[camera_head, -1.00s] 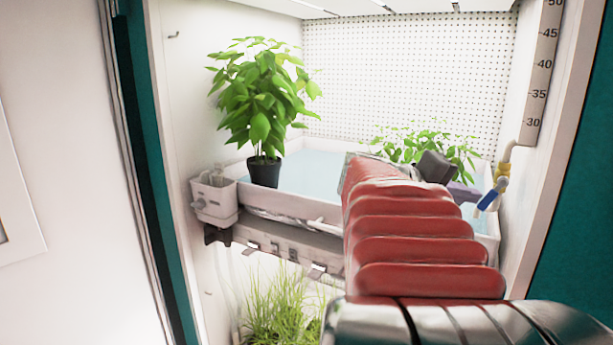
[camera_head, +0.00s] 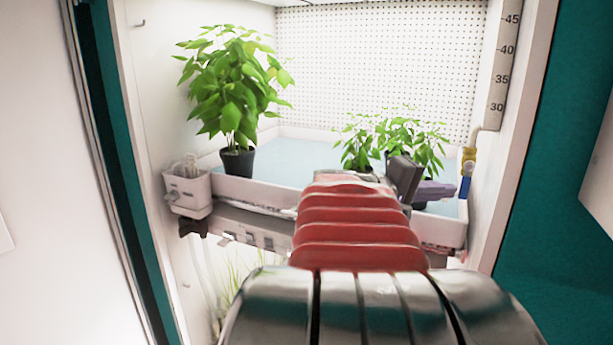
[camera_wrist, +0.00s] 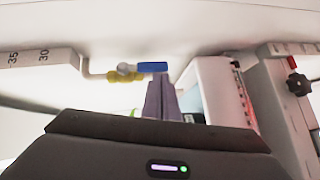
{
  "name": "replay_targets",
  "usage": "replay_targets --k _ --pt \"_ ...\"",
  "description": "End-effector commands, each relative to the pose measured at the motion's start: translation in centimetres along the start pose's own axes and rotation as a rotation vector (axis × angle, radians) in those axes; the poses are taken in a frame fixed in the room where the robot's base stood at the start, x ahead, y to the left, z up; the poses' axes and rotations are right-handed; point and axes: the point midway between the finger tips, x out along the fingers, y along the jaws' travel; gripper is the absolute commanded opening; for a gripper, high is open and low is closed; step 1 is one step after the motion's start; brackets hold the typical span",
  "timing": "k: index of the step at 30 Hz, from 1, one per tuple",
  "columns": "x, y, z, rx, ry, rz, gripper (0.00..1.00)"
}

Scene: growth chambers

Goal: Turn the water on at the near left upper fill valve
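The fill valve has a yellow body (camera_head: 469,156) and a blue lever (camera_head: 465,188), at the right wall of the upper chamber. In the head view the lever points down. In the wrist view the blue lever (camera_wrist: 153,66) extends right from the yellow body (camera_wrist: 124,76), roughly in line with the pipe. My gripper (camera_head: 440,190) has purple fingers, just left of the lever. In the wrist view the fingers (camera_wrist: 162,82) are close together with nothing seen between them. Their tips are right by the lever; I cannot tell whether they touch it.
A white tray (camera_head: 270,191) with a pale blue surface spans the chamber. A tall potted plant (camera_head: 232,95) stands left, and smaller plants (camera_head: 400,140) stand behind my gripper. A white box (camera_head: 187,192) hangs at the tray's left corner. A scale (camera_head: 500,65) is on the right wall.

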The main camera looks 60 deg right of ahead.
Motion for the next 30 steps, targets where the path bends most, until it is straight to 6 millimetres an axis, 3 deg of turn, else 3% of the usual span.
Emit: replay_targets --k 19,27,30 --pt "-0.3 -0.2 -0.3 -0.001 -0.001 0.0 0.0" --pt "-2.2 -0.9 -2.2 -0.001 0.0 -0.001 0.0" --pt "-3.6 -1.0 -2.0 0.0 0.0 -0.001 0.0"
